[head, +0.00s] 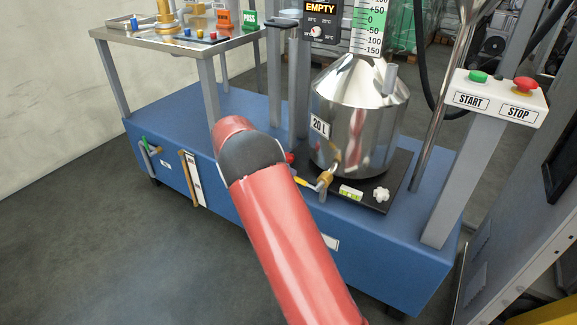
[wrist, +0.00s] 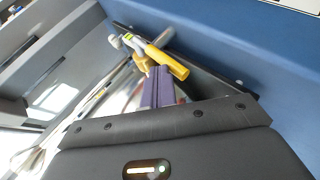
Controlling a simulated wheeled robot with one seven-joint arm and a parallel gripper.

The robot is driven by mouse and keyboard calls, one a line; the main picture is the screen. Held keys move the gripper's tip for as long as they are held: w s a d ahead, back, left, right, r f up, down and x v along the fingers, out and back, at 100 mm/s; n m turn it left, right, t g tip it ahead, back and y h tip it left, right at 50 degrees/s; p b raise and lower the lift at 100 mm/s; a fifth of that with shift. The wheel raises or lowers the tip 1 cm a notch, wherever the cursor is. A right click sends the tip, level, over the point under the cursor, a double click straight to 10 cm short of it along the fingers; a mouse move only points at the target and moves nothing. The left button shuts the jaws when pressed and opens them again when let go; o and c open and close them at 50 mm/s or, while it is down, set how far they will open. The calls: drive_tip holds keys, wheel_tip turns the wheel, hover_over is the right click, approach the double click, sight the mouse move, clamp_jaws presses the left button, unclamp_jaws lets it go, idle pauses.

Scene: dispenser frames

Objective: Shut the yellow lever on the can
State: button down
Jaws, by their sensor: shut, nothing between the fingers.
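The steel can (head: 358,115), marked 20 L, stands upright on a dark plate on the blue base. A brass valve (head: 325,179) sits low on its front, with the yellow lever (head: 301,182) pointing left, partly hidden by my arm. In the wrist view the yellow lever (wrist: 167,62) slants down to the right from the brass valve (wrist: 143,63). My gripper (wrist: 160,80) is shut and empty, its purple fingers just below the lever in the picture. I cannot tell whether they touch it. In the head view my red arm hides the gripper.
A level vial (head: 350,192) and a white knob (head: 381,194) sit on the dark plate (head: 402,165) by the can. A START/STOP box (head: 497,97) stands on a post at right. A metal table (head: 180,43) is at back left. The floor at front left is clear.

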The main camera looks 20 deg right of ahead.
drive_tip(key=shift+w+a+f, duration=0.15)
drive_tip(key=shift+f, duration=0.5)
drive_tip(key=shift+f+b, duration=0.2)
drive_tip(key=shift+b, duration=0.1)
drive_tip(key=shift+a, duration=0.1)
